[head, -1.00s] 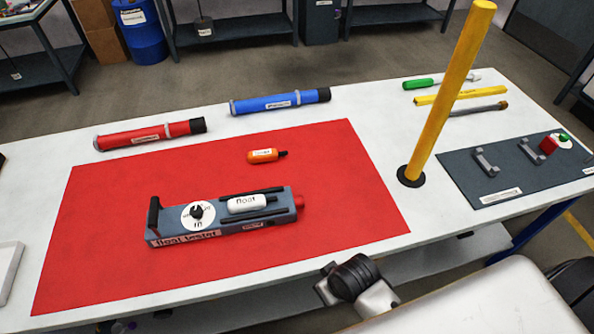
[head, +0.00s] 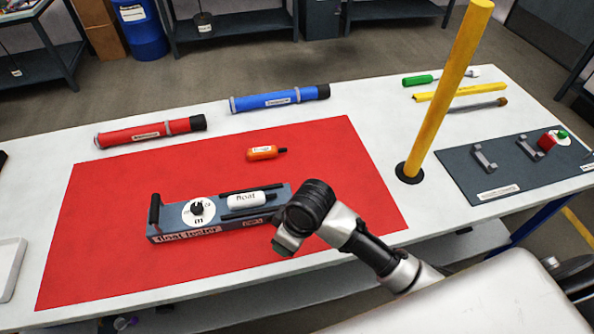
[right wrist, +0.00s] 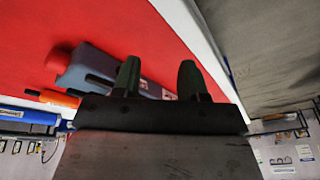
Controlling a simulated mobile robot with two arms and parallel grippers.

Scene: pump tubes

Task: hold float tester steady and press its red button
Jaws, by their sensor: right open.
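The float tester (head: 215,212) is a grey-blue box lying on the red mat (head: 110,245). It has a white dial (head: 198,210), a dark upright handle at its left end and a white float (head: 250,200) on top. In the head view my right arm's wrist hides its right end, where the red button is. In the right wrist view the red button (right wrist: 59,57) shows at the end of the tester, left of my fingers. My left gripper is not in view.
An orange bottle (head: 263,153) lies behind the tester. A red tube (head: 150,132) and a blue tube (head: 280,99) lie at the back of the white table. A yellow post (head: 447,95) stands right of the mat. A grey board (head: 500,180) lies farther right.

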